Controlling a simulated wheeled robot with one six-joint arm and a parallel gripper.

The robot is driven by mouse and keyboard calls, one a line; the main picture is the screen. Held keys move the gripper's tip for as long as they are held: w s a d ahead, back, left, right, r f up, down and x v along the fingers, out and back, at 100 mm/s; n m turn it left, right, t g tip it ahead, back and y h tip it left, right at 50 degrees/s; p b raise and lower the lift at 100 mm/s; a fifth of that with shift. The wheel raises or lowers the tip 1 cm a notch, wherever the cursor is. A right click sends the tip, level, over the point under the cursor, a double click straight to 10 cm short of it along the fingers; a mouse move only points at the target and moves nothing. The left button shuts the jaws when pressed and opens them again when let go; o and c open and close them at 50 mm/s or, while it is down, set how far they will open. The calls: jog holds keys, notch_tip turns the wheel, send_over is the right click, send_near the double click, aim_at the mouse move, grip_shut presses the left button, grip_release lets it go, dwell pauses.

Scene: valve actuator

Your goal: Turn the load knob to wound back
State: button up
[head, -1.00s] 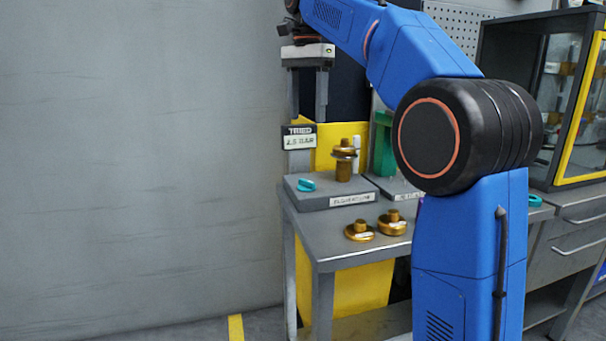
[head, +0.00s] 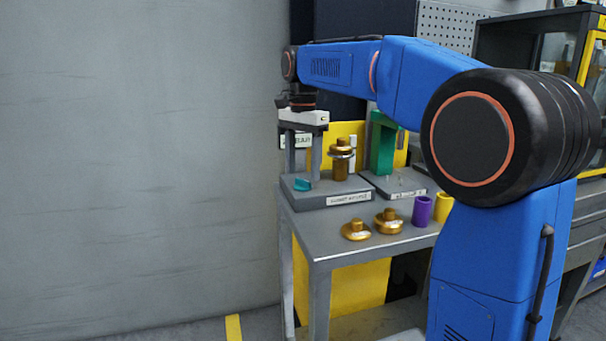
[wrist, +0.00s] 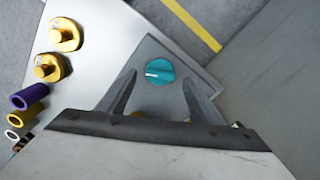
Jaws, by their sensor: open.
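The load knob, a teal round knob (head: 302,185), sits on top of a grey block (head: 333,198) at the table's left back. In the wrist view the knob (wrist: 159,71) shows whole, with a white mark pointing left. My gripper (head: 303,170) points down over the knob, its two grey fingers spread and empty. In the wrist view my gripper (wrist: 159,76) has one fingertip on each side of the knob, with gaps to both. I cannot tell whether the tips are level with the knob or still above it.
A brass part (head: 341,165) stands on the block right of the knob. Two brass pieces (head: 356,230) (head: 389,222), a purple cylinder (head: 422,211) and a yellow cylinder (head: 445,208) are on the table (head: 325,245). A green stand (head: 383,148) is behind. A grey wall (head: 140,160) fills the left.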

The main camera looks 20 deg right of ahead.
aim_at(303, 184)
jog(key=shift+f, duration=1.1)
jog(key=c, duration=1.1)
jog(key=shift+o, duration=0.2)
